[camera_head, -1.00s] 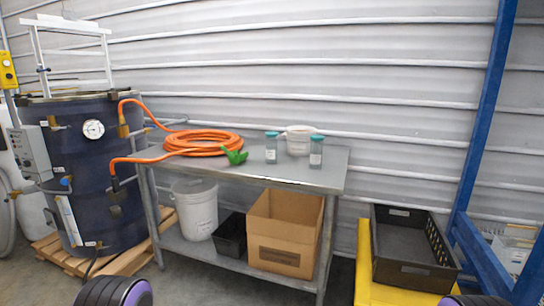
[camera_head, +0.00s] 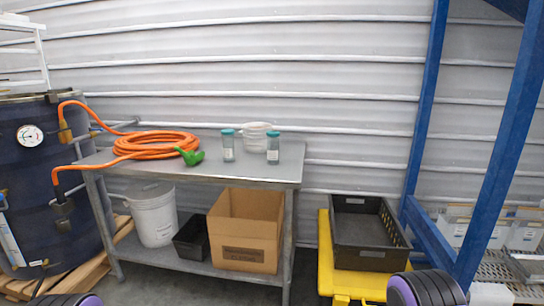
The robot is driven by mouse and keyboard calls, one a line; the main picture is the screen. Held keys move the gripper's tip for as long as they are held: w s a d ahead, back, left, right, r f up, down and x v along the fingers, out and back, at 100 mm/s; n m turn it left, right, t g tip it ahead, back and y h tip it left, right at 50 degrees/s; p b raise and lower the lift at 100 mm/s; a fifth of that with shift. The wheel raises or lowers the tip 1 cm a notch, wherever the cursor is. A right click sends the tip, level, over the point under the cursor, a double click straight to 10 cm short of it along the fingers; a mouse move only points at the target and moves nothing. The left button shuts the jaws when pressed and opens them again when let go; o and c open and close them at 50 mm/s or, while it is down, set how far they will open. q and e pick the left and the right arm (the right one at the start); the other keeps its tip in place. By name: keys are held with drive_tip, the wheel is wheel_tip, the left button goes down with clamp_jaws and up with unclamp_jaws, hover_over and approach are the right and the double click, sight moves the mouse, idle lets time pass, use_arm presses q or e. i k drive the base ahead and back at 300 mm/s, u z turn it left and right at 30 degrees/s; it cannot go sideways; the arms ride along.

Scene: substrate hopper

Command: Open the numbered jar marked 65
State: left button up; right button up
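Two small clear jars with teal lids stand upright on the metal table (camera_head: 240,171). The left jar (camera_head: 228,147) and the right jar (camera_head: 273,150) both have their lids on. Each carries a pale label, too small to read, so I cannot tell which is marked 65. Neither of my grippers is in view; only dark rounded parts of my own arms show at the bottom left and bottom right edges, well short of the table.
A white tub (camera_head: 258,137) stands behind the jars. An orange hose coil (camera_head: 150,145) with a green nozzle (camera_head: 188,157) lies on the table's left. A bucket (camera_head: 153,217), black bin (camera_head: 191,238) and cardboard box (camera_head: 246,232) are on the lower shelf. A black crate (camera_head: 367,235) and blue frame (camera_head: 421,110) stand right.

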sight(273, 143)
drive_tip(key=u, duration=0.5)
drive_tip(key=k, duration=0.6)
drive_tip(key=u, duration=0.8)
drive_tip(key=i, duration=2.15)
drive_tip(key=z, duration=1.35)
drive_tip(key=i, duration=0.8)
drive_tip(key=z, duration=0.8)
